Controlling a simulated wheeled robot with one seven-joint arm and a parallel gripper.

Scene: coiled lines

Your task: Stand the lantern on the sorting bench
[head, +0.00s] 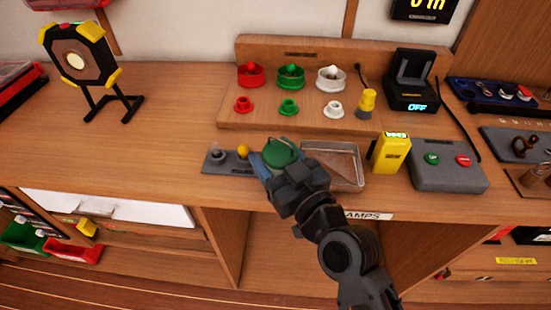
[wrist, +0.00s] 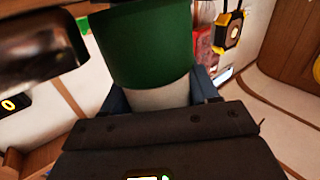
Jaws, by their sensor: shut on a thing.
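My gripper (head: 280,165) is shut on a rounded green-topped thing (head: 279,151), which I take to be the lantern. In the wrist view the lantern (wrist: 145,45) shows as a green cylinder above a pale band, between my blue fingers. The wooden bench (head: 170,130), which I take to be the sorting bench, spans the head view. The lantern is over its front part, beside a grey plate (head: 230,169) and a clear tray (head: 352,182). My gripper hides the lantern's lower part, so I cannot tell whether it touches the bench.
A wooden rack (head: 300,125) with red, green and white pieces stands behind. A yellow device (head: 390,153) and a grey button box (head: 447,165) are to the right. A black and yellow lamp (head: 78,58) stands at the left. The bench between lamp and rack is clear.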

